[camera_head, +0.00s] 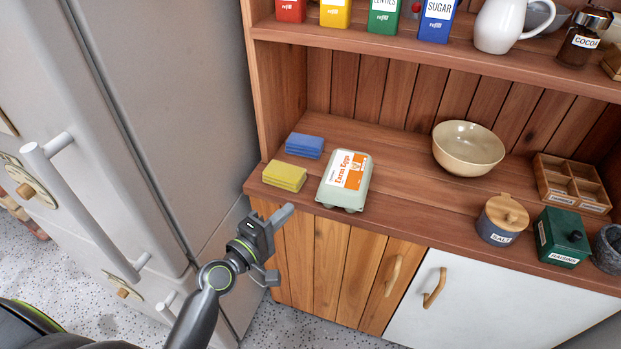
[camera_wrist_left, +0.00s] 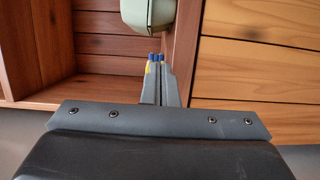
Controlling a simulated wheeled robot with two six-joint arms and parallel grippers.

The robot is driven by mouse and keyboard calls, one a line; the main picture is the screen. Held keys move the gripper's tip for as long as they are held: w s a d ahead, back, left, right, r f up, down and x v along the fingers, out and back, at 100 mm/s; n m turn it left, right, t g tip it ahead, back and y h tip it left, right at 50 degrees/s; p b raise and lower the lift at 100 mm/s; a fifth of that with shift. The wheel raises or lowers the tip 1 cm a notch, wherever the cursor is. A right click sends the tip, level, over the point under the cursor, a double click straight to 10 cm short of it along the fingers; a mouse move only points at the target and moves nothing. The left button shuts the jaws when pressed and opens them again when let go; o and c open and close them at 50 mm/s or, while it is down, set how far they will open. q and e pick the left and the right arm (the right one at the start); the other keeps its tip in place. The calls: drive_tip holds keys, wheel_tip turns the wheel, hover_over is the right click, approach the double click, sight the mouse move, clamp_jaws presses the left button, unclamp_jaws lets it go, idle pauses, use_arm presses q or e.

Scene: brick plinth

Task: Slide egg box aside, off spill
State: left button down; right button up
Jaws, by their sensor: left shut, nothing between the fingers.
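The pale green egg box (camera_head: 355,193), with an orange and white "Farm Eggs" label, sits on the wooden counter near its front edge. Part of it also shows at the top of the left wrist view (camera_wrist_left: 133,12). No spill is visible; the box hides the counter beneath it. My left gripper (camera_head: 287,213) is shut and empty, at the counter's front edge, left of and nearer than the egg box, apart from it. Its closed fingers (camera_wrist_left: 160,72) also show in the wrist view, pointing toward the box. My right gripper is not in view.
A yellow folded cloth (camera_head: 284,176) and a blue one (camera_head: 304,145) lie left of the box. A cream bowl (camera_head: 468,150), salt jar (camera_head: 502,219), green raisins tin (camera_head: 562,238) and wooden divided tray (camera_head: 572,186) stand right. Bare counter (camera_head: 415,198) lies between box and jar.

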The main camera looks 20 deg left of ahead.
sight(311, 194)
use_arm(q)
drive_tip(key=x, duration=0.6)
drive_tip(key=p+x, duration=0.1)
drive_tip(key=x, duration=0.2)
drive_tip(key=shift+w+d+r, duration=0.25)
drive_tip(key=shift+w+r, duration=0.05)
drive_tip(key=shift+r, duration=0.05)
